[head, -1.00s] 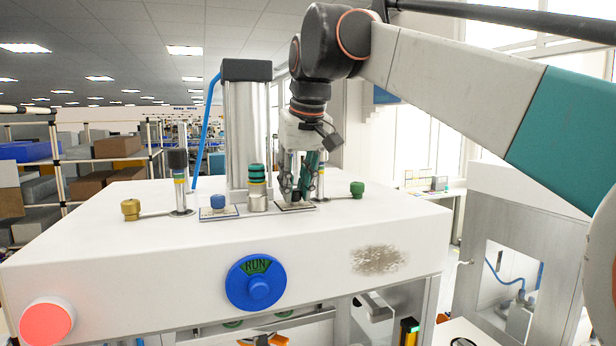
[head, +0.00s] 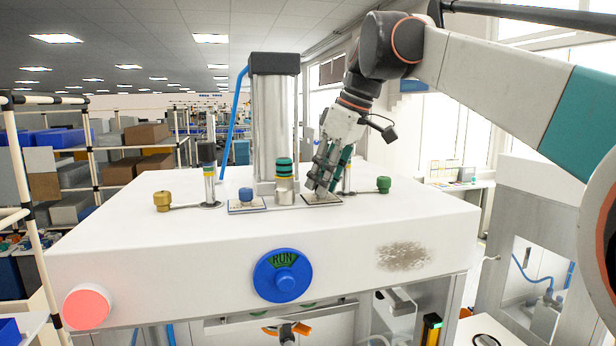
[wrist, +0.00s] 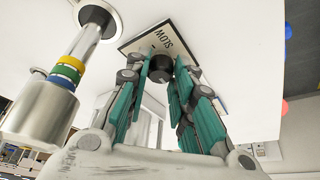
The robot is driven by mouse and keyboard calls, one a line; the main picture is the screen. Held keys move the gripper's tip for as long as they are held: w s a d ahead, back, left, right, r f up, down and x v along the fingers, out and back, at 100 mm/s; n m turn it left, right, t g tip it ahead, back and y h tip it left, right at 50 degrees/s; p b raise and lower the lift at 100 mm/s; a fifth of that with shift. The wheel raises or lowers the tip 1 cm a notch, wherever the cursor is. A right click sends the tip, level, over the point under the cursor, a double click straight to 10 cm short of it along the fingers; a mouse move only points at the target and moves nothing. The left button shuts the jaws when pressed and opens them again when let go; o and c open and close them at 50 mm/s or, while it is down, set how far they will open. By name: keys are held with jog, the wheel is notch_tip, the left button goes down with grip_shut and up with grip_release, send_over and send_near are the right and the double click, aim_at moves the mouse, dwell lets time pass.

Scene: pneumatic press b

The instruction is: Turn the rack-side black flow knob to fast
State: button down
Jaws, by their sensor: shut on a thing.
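A black knob (wrist: 160,68) sits on a square plate (wrist: 137,37) marked SLOW in the wrist view. The teal fingers of my gripper (wrist: 162,72) are closed about the knob from both sides. In the head view my gripper (head: 320,188) leans, with its wrist up and to the right, over the right-hand plate (head: 333,201) on the press top. The fingers hide the knob there. Any FAST marking and the knob's pointer cannot be made out.
The press cylinder (head: 275,125) and a green-topped silver fitting (head: 284,180) stand left of my gripper. A blue knob (head: 246,194) sits on another plate, near a black-topped post (head: 207,153). A green fitting (head: 384,185) is to the right. Racks fill the left background.

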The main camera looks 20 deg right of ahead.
dwell(0.3)
jog(key=c, duration=1.7)
grip_release()
jog(key=shift+o, duration=0.2)
jog(key=v, duration=1.2)
jog(key=shift+w, duration=0.1)
